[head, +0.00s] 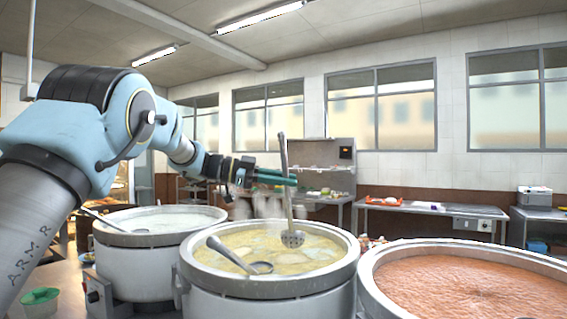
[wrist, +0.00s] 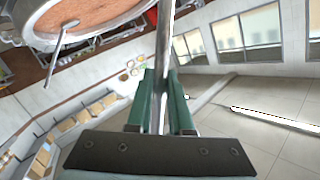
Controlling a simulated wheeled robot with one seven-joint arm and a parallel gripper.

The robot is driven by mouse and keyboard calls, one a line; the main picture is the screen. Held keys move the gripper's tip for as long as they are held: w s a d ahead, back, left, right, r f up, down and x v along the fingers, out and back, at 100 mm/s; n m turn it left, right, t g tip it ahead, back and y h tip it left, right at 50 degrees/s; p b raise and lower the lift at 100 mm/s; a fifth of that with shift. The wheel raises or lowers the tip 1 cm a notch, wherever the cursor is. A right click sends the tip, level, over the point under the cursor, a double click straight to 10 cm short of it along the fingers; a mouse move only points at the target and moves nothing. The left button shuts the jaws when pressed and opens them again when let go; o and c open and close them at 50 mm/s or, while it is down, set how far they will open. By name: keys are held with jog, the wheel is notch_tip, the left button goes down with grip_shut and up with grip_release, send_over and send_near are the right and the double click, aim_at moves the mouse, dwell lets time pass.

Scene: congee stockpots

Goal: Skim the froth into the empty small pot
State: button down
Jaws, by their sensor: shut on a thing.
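My gripper (head: 290,180) has green fingers shut on the long metal handle of a perforated skimmer (head: 292,239). The handle stands nearly upright, and the skimmer's head is down inside the middle stockpot (head: 270,288), at or just over the broth; I cannot tell if it touches. The broth is yellowish, with pale patches of froth (head: 245,240). In the wrist view the fingers (wrist: 160,85) clamp the handle (wrist: 165,40). I cannot make out an empty small pot for certain; a green container (head: 40,296) sits at the lower left.
The left stockpot (head: 150,265) holds whitish liquid and another ladle (head: 105,221). A right stockpot (head: 375,270) holds reddish-orange contents. Metal counters (head: 425,207) line the back wall.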

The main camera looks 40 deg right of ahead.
jog(key=shift+w+d+r+n+y+p, duration=0.25)
jog(key=shift+w+d+n+p, duration=0.45)
jog(key=shift+p, duration=1.2)
jog(key=shift+d+f, duration=0.2)
jog(key=shift+d, duration=0.05)
jog(key=s+a+f+m+b, duration=0.2)
jog(key=a+f+b, duration=0.2)
jog(key=b, duration=0.8)
jog(key=s+a+f+m+h+b, duration=0.1)
jog(key=s+a+f+b, duration=0.2)
jog(key=f+b, duration=0.4)
jog(key=a+b, duration=0.1)
jog(key=b, duration=0.4)
jog(key=shift+s+m, duration=0.25)
jog(key=shift+m, duration=0.15)
jog(key=shift+h, duration=0.25)
